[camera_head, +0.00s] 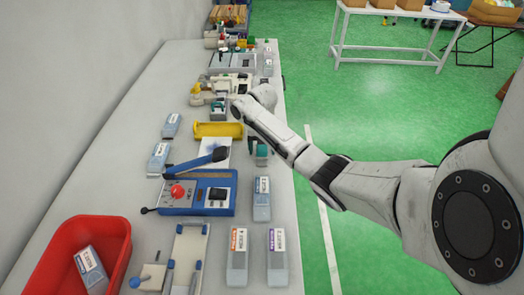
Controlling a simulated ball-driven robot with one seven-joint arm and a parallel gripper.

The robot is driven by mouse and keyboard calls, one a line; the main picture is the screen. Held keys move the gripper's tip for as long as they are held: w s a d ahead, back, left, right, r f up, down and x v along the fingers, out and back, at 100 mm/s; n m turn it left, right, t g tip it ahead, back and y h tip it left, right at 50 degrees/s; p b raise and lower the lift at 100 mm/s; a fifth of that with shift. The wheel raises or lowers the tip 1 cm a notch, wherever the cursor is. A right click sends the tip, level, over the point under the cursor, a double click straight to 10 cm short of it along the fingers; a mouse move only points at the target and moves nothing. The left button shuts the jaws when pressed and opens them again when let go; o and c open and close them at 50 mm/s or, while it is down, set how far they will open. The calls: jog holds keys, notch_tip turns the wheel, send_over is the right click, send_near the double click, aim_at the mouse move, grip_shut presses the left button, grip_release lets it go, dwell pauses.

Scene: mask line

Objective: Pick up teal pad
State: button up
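A small teal piece (262,151) with grey parts sits near the right edge of the long bench, just left of my forearm. Another small teal-green piece (219,113) is farther up the bench, beside the white end of my arm. I cannot tell for certain which of them is the teal pad. My gripper (236,104) is over the bench by the white and cream machine (232,84). Its fingers are too small and partly hidden by my wrist, so I cannot see whether they are open or hold anything.
The bench (115,175) runs along a wall. A yellow tray (218,130), a blue device (198,194) with a red knob and lever, several labelled pale-blue packs (277,258) and a red bin (75,255) crowd it. Green floor (375,110) lies open to the right.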

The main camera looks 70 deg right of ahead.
aim_at(262, 147)
jog(key=c, duration=1)
jog(key=shift+r, duration=0.1)
jog(key=shift+r, duration=0.45)
notch_tip(262, 147, up, 2)
jog(key=shift+r, duration=0.2)
jog(key=s+d+r+p, duration=0.3)
jog(key=s+r, duration=0.6)
jog(key=s, duration=0.4)
jog(key=shift+s+d+r+p, duration=0.15)
jog(key=shift+s+r+p, duration=0.15)
jog(key=shift+p, duration=0.3)
